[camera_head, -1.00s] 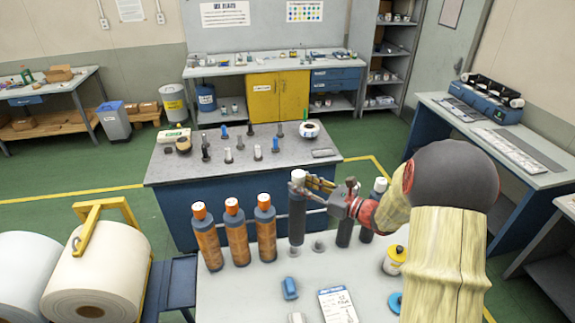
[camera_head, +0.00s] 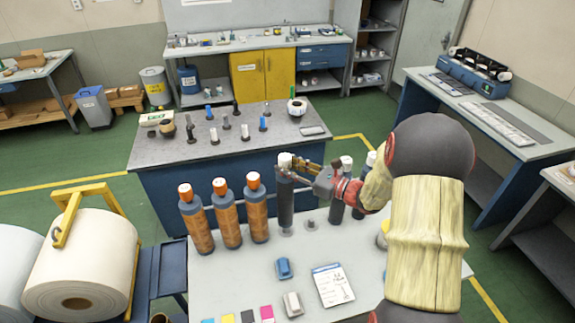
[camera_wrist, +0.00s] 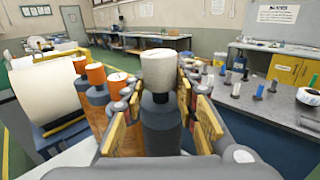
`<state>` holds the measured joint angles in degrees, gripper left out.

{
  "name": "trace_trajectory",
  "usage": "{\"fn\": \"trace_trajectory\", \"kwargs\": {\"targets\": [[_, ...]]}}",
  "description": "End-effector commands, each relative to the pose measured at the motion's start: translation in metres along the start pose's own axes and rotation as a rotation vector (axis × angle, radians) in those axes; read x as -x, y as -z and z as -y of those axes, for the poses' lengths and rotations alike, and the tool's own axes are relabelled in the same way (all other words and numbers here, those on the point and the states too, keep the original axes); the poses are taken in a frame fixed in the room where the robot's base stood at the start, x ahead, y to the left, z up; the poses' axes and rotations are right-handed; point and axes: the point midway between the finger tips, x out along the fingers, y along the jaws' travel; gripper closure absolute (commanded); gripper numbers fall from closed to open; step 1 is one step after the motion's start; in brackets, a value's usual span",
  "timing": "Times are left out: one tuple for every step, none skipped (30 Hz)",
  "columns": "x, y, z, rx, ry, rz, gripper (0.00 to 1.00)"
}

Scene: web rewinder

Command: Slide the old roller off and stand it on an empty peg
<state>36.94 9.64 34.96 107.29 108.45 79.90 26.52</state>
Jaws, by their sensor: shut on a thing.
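My gripper (camera_head: 296,170) is shut on a dark grey roller (camera_head: 286,205) with a white top, near its upper end. The roller is upright over the front table, its lower end at or just above a peg base; I cannot tell whether it rests there. In the wrist view its white top (camera_wrist: 158,72) stands between the yellow finger pads. An empty peg (camera_head: 311,224) is just right of it. Three orange-brown rollers (camera_head: 228,215) with orange tops stand to its left. Two more dark rollers (camera_head: 338,205) with white tops stand to the right, partly behind my arm.
The front table (camera_head: 240,285) holds a blue block (camera_head: 284,268), a grey-white block (camera_head: 292,304), a printed card (camera_head: 332,285) and coloured squares along the front. A large paper roll (camera_head: 82,262) is at left. A grey bench (camera_head: 165,150) with several small items stands behind.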

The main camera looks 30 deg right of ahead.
Motion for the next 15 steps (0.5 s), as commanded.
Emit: {"fn": "trace_trajectory", "kwargs": {"targets": [[0.0,0.006,0.0,0.001,0.0,0.002,1.0],[0.0,0.009,0.0,0.001,0.0,0.002,1.0],[0.0,0.012,0.0,0.001,0.0,0.002,1.0],[0.0,0.015,0.0,0.001,0.0,0.002,1.0],[0.0,0.017,0.0,0.0,0.0,0.002,1.0],[0.0,0.021,0.0,0.0,0.0,0.001,1.0],[0.0,0.024,0.0,0.0,0.0,0.001,1.0],[0.0,0.026,0.0,0.0,0.0,0.001,1.0],[0.0,0.03,0.0,0.0,0.0,0.001,1.0],[0.0,0.032,0.001,0.0,0.0,0.001,1.0],[-0.001,0.035,0.001,0.0,0.0,0.001,1.0],[-0.001,0.037,0.001,0.0,0.0,0.001,1.0],[-0.001,0.039,0.001,0.001,0.0,0.001,1.0],[-0.001,0.041,0.001,0.001,0.0,0.001,1.0],[-0.001,0.043,0.001,0.001,0.0,0.002,1.0]]}}
